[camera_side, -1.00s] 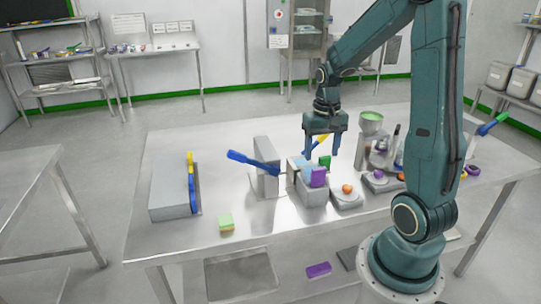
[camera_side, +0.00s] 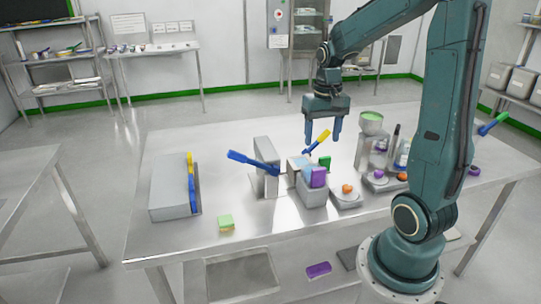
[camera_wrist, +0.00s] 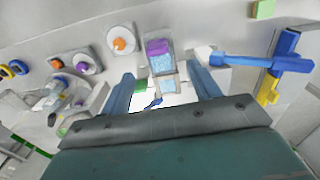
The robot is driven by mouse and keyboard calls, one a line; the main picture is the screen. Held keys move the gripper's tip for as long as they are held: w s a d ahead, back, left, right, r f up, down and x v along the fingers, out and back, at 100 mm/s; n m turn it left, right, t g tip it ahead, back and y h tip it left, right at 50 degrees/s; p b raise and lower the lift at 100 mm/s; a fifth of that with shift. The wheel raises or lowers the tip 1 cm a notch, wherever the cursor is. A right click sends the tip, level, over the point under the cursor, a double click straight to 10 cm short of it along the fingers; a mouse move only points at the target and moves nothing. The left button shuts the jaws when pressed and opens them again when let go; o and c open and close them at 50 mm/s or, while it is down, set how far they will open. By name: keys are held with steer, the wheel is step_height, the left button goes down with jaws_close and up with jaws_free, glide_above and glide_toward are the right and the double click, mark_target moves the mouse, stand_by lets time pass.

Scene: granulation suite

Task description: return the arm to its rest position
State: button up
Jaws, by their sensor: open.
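My gripper (camera_side: 323,131) is open and empty. In the side view it hangs above the steel table (camera_side: 240,205), fingers down, apart from the things below it. In the wrist view my gripper's two blue fingers (camera_wrist: 163,90) stand wide apart with nothing held between them. Beyond them show a grey bin (camera_wrist: 160,50) with a purple block and light blue contents. The same grey bin (camera_side: 313,197) stands below my gripper in the side view.
A blue tool (camera_side: 252,162) juts from a grey upright block (camera_side: 266,150). A hopper with green contents (camera_side: 370,122) and bottles stand to the right.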

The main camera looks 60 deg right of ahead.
steer(key=s+a+r+n+t, duration=0.2)
steer(key=s+a+r+n, duration=0.2)
steer(key=a, duration=0.5)
steer(key=s+a+r+n+t, duration=0.3)
steer(key=s+a+r+n, duration=0.1)
steer(key=a, duration=0.6)
steer(key=shift+a+r+n, duration=0.2)
steer(key=shift+r+n, duration=0.2)
